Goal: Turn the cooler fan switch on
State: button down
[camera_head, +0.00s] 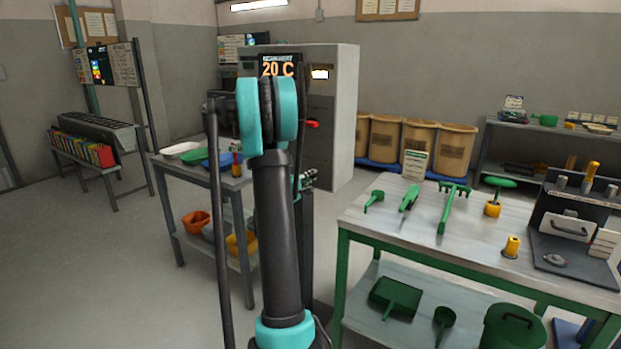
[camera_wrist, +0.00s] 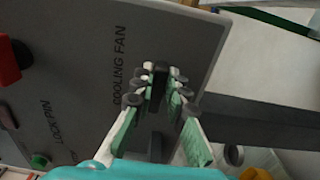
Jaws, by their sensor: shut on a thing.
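A grey panel (camera_wrist: 75,70) fills much of the wrist view and carries the words COOLING FAN and LOCK PIN, turned sideways. A dark switch knob (camera_wrist: 158,72) sits next to the COOLING FAN label. My gripper (camera_wrist: 160,85) has its two green-padded fingers on either side of this knob and is shut on it. The fingertips partly hide the knob, so I cannot tell which position it is in. In the head view, my own arm hides most of the gripper and much of the front of the grey cabinet (camera_head: 338,110).
A red handle (camera_wrist: 8,62) and a green button (camera_wrist: 40,160) are on the left of the panel in the wrist view. A workbench (camera_head: 390,225) with green tools stands at right. A side table (camera_head: 225,185) with trays stands left of my arm. Open floor lies at left.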

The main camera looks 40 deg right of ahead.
jog(key=c, duration=1.5)
grip_release()
jog(key=shift+c, duration=0.2)
jog(key=v, duration=1.2)
jog(key=shift+f, duration=0.1)
jog(key=shift+s, duration=0.1)
jog(key=s+a+f+m+g+y, duration=0.1)
jog(key=s+a+f+y, duration=0.4)
jog(key=a, duration=0.5)
jog(key=s+a+f+m+y, duration=0.2)
jog(key=s+a+f+y, duration=0.4)
jog(key=s+a, duration=0.3)
jog(key=s+a+f+m+g+y, duration=0.1)
jog(key=s+a+f+y, duration=0.4)
jog(key=a, duration=0.8)
jog(key=s, duration=0.3)
jog(key=shift+f+g+y, duration=0.2)
jog(key=shift+g+y, duration=0.1)
